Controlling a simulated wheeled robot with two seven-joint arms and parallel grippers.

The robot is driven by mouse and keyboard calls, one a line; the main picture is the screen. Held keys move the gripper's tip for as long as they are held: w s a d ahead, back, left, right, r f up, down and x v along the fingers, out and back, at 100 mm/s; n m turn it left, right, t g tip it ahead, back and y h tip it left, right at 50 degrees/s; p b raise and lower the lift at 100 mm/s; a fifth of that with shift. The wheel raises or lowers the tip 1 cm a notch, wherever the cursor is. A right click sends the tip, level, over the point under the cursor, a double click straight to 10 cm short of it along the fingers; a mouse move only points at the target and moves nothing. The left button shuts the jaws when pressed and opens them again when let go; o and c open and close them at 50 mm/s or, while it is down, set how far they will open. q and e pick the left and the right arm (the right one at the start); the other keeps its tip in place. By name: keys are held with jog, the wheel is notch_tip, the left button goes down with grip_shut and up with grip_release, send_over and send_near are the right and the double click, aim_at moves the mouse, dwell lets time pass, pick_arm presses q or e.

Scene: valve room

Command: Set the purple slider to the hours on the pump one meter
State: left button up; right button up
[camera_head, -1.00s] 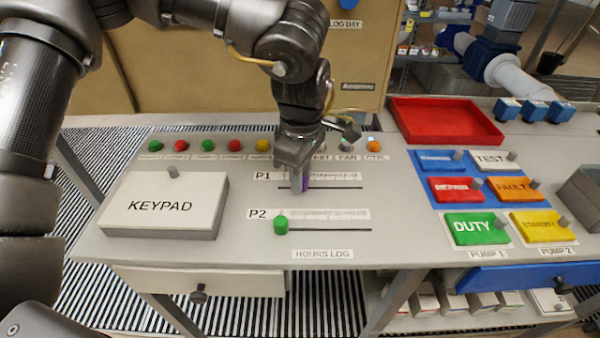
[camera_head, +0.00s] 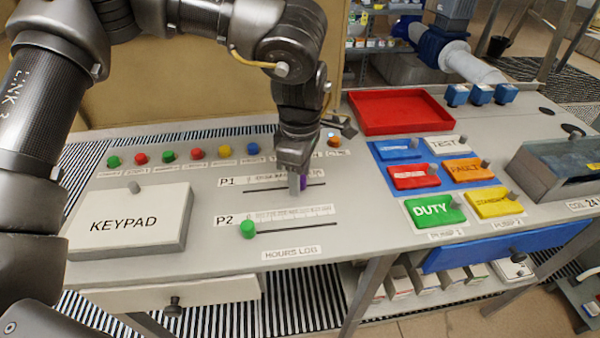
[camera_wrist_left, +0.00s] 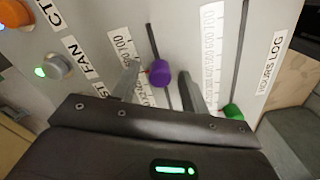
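In the left wrist view the purple slider (camera_wrist_left: 160,73) lies between the fingertips of my left gripper (camera_wrist_left: 160,76), with a narrow gap on each side. The P1 scale (camera_head: 268,179) runs behind the slot, its right part covered by the gripper; "700" shows beside the knob in the wrist view. The numbers are too small to match the knob to a value. My right gripper is not in view. No pump one meter can be made out.
The green P2 slider (camera_head: 247,229) sits at the left end of its slot, nearer the front. A keypad box (camera_head: 130,222) is to the left. Colored pump buttons (camera_head: 434,210) and a red tray (camera_head: 400,112) are to the right. A row of lamps (camera_head: 169,155) lies behind.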

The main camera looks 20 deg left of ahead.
pick_arm(q)
jog(key=shift+r, duration=0.1)
notch_tip(320, 180, up, 11)
jog(key=shift+f, duration=0.2)
dwell(0.5)
